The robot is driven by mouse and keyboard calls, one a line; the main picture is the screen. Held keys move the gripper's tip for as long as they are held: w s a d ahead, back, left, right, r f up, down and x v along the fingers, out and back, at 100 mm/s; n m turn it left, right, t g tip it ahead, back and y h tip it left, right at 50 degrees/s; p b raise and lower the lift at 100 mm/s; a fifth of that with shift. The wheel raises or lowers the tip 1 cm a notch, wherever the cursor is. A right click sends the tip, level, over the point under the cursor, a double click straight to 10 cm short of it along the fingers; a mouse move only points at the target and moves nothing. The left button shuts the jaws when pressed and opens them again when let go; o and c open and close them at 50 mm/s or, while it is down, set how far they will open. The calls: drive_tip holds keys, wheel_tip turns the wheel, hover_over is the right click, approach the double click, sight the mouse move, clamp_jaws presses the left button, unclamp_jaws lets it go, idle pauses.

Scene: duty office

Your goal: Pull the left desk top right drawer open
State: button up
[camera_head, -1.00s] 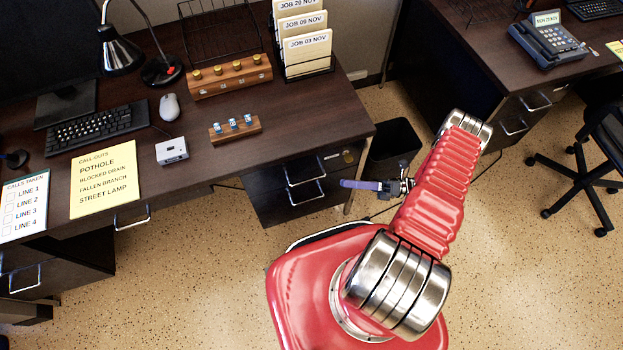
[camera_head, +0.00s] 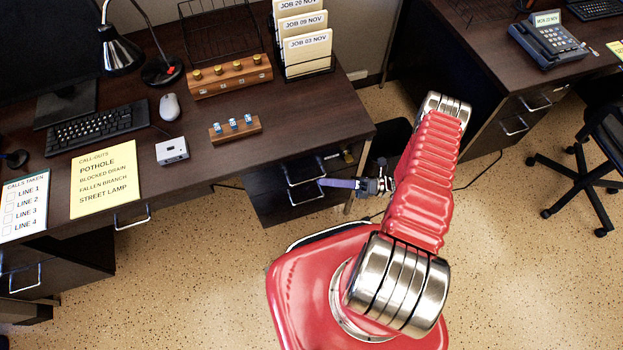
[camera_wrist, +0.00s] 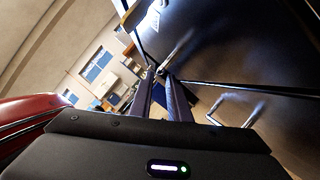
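The left desk (camera_head: 330,110) has a dark drawer unit under its right end. The top right drawer (camera_head: 335,163) has a silver bar handle (camera_head: 303,183) and looks closed or nearly so. My gripper (camera_head: 322,183) points left along the drawer fronts, its fingertips close to the handles. In the wrist view the two fingers of my gripper (camera_wrist: 159,74) stand a narrow gap apart, with one end of a silver handle (camera_wrist: 178,48) just beyond the tips. I cannot tell whether they touch it. A second handle (camera_wrist: 235,108) lies to the right.
A black waste bin (camera_head: 390,140) stands just right of the drawers, partly behind my arm. The right desk (camera_head: 470,75) and an office chair (camera_head: 600,140) are farther right. Floor (camera_head: 190,260) in front of the left desk is clear.

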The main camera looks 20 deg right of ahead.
sight(310, 180)
drive_tip(key=shift+x, duration=3)
clamp_jaws()
drive_tip(key=shift+f, duration=0.1)
